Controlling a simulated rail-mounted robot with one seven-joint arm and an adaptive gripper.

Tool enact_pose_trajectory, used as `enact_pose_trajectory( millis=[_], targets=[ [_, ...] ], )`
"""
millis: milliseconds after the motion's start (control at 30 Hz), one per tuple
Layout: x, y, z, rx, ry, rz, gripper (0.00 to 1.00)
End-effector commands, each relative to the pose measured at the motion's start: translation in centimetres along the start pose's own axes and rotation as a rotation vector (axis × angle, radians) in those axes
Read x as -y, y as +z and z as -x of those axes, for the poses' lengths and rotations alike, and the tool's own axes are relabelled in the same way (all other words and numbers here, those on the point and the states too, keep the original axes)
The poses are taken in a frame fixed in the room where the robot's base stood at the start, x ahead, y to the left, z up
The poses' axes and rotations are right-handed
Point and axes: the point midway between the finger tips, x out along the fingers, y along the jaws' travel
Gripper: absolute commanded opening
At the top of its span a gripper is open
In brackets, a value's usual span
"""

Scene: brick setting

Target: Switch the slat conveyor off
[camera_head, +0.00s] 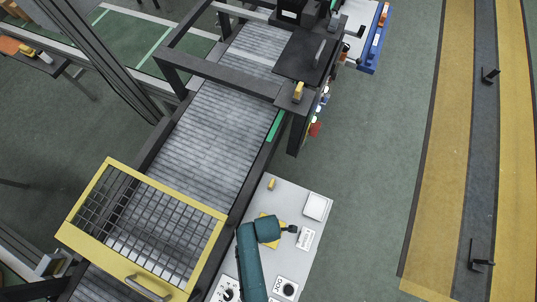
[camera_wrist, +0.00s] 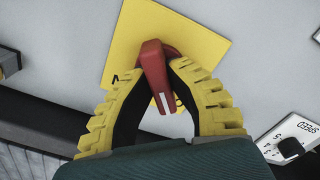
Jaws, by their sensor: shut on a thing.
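The slat conveyor (camera_head: 212,130) has grey metal slats in a dark frame and runs diagonally through the left half of the head view. A light grey control panel (camera_head: 318,184) stands along its right side. On the panel is a yellow plate (camera_wrist: 203,28) with a red switch handle (camera_wrist: 153,62), seen close up in the wrist view. My gripper (camera_wrist: 162,68) has ribbed yellow fingers and is shut on the red handle, one finger on each side. Lettering on the plate is partly hidden by the fingers. In the head view my teal arm covers the handle.
A yellow mesh guard (camera_head: 112,245) covers the conveyor's near end. Green floor is open right of the panel.

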Motion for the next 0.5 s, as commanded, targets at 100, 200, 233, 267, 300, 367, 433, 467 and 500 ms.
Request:
enact_pose_trajectory(
  millis=[100,200,233,267,300,367,433,467,500],
  targets=[
    [0.12,-0.05,-0.1,-0.002,-0.002,0.048,0.0],
    [0.13,-0.05,-0.12,-0.002,-0.002,0.078,0.0],
    [0.14,-0.05,-0.13,-0.002,-0.002,0.085,0.0],
    [0.14,-0.05,-0.13,-0.002,-0.002,0.091,0.0],
    [0.14,-0.05,-0.14,-0.002,-0.002,0.097,0.0],
    [0.14,-0.05,-0.15,-0.002,-0.002,0.103,0.0],
    [0.14,-0.05,-0.15,-0.002,-0.002,0.108,0.0],
    [0.14,-0.05,-0.16,-0.002,-0.002,0.109,0.0],
    [0.14,-0.05,-0.16,-0.002,-0.002,0.11,0.0]
  ],
)
